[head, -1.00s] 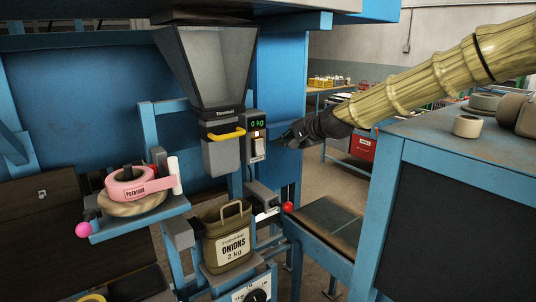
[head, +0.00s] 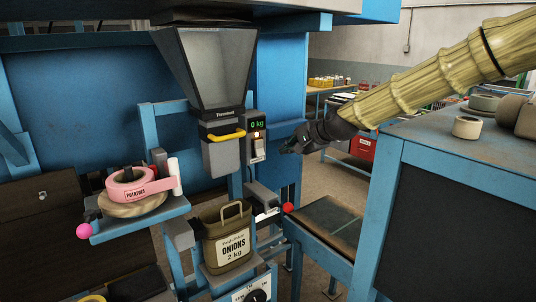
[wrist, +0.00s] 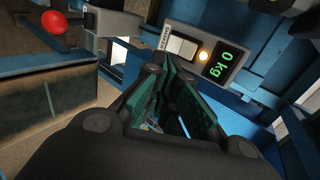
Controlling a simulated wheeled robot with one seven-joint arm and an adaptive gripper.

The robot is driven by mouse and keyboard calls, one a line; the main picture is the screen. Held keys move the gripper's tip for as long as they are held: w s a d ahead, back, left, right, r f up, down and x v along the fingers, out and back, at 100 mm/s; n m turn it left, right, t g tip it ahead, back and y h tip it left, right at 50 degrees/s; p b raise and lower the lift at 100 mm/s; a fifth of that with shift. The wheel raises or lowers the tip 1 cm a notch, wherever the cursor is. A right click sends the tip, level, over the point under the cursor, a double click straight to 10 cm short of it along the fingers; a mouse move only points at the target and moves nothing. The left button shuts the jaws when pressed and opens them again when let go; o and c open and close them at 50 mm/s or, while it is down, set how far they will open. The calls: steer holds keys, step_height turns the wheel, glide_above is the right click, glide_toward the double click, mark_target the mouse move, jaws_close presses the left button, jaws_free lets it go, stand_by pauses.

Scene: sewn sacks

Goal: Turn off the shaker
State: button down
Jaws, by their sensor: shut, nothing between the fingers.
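The shaker's control is a white rocker switch (wrist: 180,47) on a grey panel, beside a lit amber lamp (wrist: 203,55) and a green display (wrist: 226,62) reading 0 kg. In the head view the panel (head: 256,150) is mounted right of the grey hopper (head: 205,68). My gripper (head: 289,146) is just right of the panel, apart from it in the head view. In the wrist view its dark green fingers (wrist: 166,72) are shut and empty, with their tips below the switch. I cannot tell the exact gap to the switch.
An olive sack (head: 230,240) labelled ONIONS 2 kg stands below the hopper spout. A red knob (head: 288,208) sticks out right of it. A pink POTATOES roll (head: 128,190) lies on the left shelf. A blue-framed bench (head: 440,158) stands at right under my arm.

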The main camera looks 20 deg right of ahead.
steer(key=p, duration=0.3)
glide_toward(262, 152)
step_height(262, 152, down, 4)
steer(key=w, duration=0.1)
steer(key=shift+w+a+f+p, duration=0.15)
steer(key=shift+w+a+p, duration=0.2)
steer(key=shift+w, duration=0.3)
steer(key=shift+w+a+f+p, duration=0.1)
steer(key=shift+w+f+p, duration=0.1)
steer(key=shift+w+p, duration=0.35)
steer(key=shift+w+a+f+p, duration=0.15)
steer(key=shift+w+a+p, duration=0.1)
steer(key=shift+w, duration=0.55)
steer(key=shift+f, duration=0.15)
steer(key=f+b, duration=0.1)
steer(key=b, duration=0.2)
steer(key=shift+w+a+t+b, duration=0.15)
steer(key=shift+w+t+b, duration=0.2)
steer(key=shift+t+b, duration=0.05)
steer(key=shift+r+y, duration=0.3)
steer(key=shift+a+r, duration=0.1)
steer(key=shift+r, duration=0.1)
steer(key=shift+r+p, duration=0.45)
steer(key=shift+r, duration=0.2)
